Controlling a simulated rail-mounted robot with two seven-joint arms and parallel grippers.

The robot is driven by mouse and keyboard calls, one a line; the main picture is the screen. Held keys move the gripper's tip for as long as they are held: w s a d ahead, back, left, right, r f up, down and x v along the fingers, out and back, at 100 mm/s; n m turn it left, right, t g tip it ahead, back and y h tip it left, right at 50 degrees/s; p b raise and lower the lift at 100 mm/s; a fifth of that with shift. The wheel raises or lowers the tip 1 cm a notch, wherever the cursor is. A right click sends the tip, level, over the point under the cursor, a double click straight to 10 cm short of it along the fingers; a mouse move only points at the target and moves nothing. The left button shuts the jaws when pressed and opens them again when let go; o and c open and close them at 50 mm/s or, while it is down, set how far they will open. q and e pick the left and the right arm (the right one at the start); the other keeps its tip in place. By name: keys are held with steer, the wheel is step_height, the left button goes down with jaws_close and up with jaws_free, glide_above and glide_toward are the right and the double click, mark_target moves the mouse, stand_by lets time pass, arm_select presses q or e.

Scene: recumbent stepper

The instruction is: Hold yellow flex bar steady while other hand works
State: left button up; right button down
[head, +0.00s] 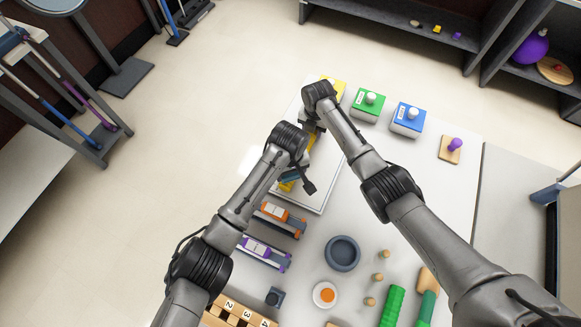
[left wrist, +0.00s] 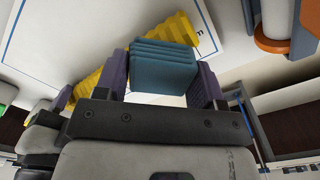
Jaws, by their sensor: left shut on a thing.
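The yellow flex bar (head: 287,185) lies slantwise over the white board (head: 316,200), partly hidden by my arms. The left wrist view shows its ribbed yellow body (left wrist: 88,84) behind my fingers. My left gripper (left wrist: 163,80) is shut on a teal ribbed piece (left wrist: 165,68), which sits between its two fingers and in front of the bar. I cannot tell whether this piece is joined to the bar. In the head view my left gripper (head: 302,178) is over the near end of the bar. My right gripper (head: 312,127) is near the far end; its fingers are hidden.
Yellow, green (head: 367,106) and blue (head: 408,120) boxes line the table's far edge, with a purple knob on a wooden base (head: 450,149) to the right. Orange (head: 281,218) and purple (head: 263,253) clip devices, a grey bowl (head: 342,253) and several pegs stand nearer.

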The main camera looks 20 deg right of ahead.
arm_select(q)
steer(key=shift+r, duration=0.1)
steer(key=shift+r, duration=3.45)
steer(key=shift+a+f, duration=0.1)
steer(key=shift+a, duration=0.05)
steer(key=shift+s+f, duration=0.1)
steer(key=shift+f, duration=0.4)
step_height(320, 180, down, 4)
steer(key=shift+r, duration=0.1)
steer(key=w+d, duration=0.2)
steer(key=shift+w+d, duration=0.25)
steer(key=shift+d, duration=0.1)
steer(key=shift+w+d+f, duration=0.25)
steer(key=shift+w+d, duration=0.6)
steer(key=shift+w, duration=0.1)
